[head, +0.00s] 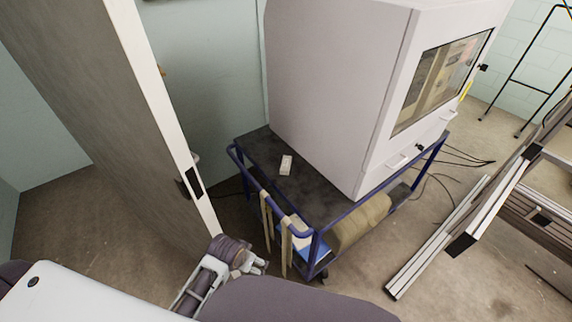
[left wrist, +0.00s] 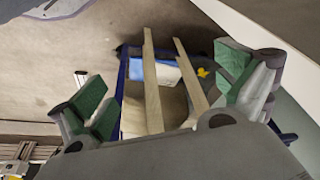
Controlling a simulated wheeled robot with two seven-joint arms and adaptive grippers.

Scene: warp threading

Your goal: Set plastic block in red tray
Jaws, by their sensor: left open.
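A small whitish block (head: 286,165) lies on the dark top of the blue-framed cart, left of the big white cabinet. It may be the plastic block, but I cannot be sure. No red tray shows in either view. My left gripper (head: 256,265) is low in the head view, in front of and below the cart's handle end, apart from the block. In the left wrist view its green-padded fingers (left wrist: 166,90) are spread wide with nothing held between them. My right gripper is not in view.
The blue cart (head: 258,143) carries the white cabinet (head: 330,85), and tan straps (head: 286,250) hang at its near end. A tall grey panel (head: 105,110) stands at left. Metal frame profiles (head: 440,240) stand at right. Cables lie on the floor behind the cart.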

